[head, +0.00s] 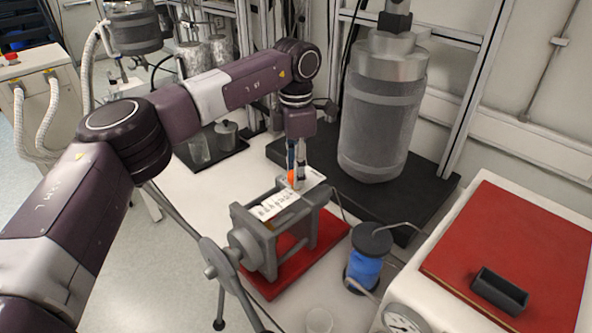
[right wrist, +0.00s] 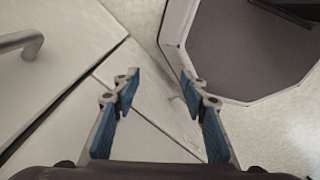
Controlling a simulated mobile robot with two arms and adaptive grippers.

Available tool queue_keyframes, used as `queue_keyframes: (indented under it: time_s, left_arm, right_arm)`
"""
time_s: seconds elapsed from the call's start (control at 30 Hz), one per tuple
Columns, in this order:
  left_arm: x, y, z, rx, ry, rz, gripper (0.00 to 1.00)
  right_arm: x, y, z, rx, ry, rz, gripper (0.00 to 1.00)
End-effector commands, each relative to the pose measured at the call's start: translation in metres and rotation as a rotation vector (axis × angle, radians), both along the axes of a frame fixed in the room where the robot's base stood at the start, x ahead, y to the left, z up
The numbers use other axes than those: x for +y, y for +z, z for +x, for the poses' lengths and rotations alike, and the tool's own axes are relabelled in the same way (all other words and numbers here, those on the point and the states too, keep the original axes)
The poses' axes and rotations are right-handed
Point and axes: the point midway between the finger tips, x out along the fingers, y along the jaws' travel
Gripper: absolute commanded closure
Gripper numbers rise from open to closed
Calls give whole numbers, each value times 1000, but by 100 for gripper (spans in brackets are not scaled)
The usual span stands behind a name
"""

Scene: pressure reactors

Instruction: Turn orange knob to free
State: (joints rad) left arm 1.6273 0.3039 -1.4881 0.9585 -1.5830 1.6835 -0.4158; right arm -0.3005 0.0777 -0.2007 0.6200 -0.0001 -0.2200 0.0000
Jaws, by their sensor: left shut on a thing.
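The orange knob (head: 291,177) shows as a small orange spot at the back of the labelled top plate (head: 272,207) of a grey frame device (head: 262,246). My left gripper (head: 296,178) points down from above, its fingers shut on the knob. The fingers hide most of the knob, so its turn position cannot be made out. My right gripper (right wrist: 155,90) shows in the right wrist view, its blue-padded fingers apart with nothing between them. The right gripper is not in the head view.
The grey device stands on a red mat (head: 325,238). A large grey cylinder (head: 380,115) stands behind on a black base. A jar with blue contents (head: 366,262) is close on the right. A red-topped surface (head: 505,240) with a small black tray (head: 499,291) lies further right.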

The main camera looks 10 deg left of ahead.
Motion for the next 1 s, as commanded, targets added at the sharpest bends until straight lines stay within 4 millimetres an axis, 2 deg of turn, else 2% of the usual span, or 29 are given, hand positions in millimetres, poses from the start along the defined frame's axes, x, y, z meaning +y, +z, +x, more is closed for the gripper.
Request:
queue_keyframes:
  time_s: [0.07,0.1,0.23,0.5,0.63,0.77,1.0]
  left_arm:
    - [0,1,1,-4,-1,0,93]
    - [0,1,1,-4,-1,0,67]
    - [0,1,1,-3,0,1,52]
    - [0,1,0,-1,1,0,51]
    - [0,9,1,-4,1,0,51]
    - [0,31,1,-6,1,0,51]
    - [0,82,1,-5,2,-1,51]
  right_arm:
    - [0,0,0,0,0,0,60]
    - [0,0,0,0,0,0,60]
    - [0,0,0,0,0,0,60]
    - [-5,0,1,-1,2,-5,60]
    - [-5,0,1,-1,0,-6,60]
    - [-4,0,1,-1,1,-4,60]
    - [-3,0,1,-1,1,-3,60]
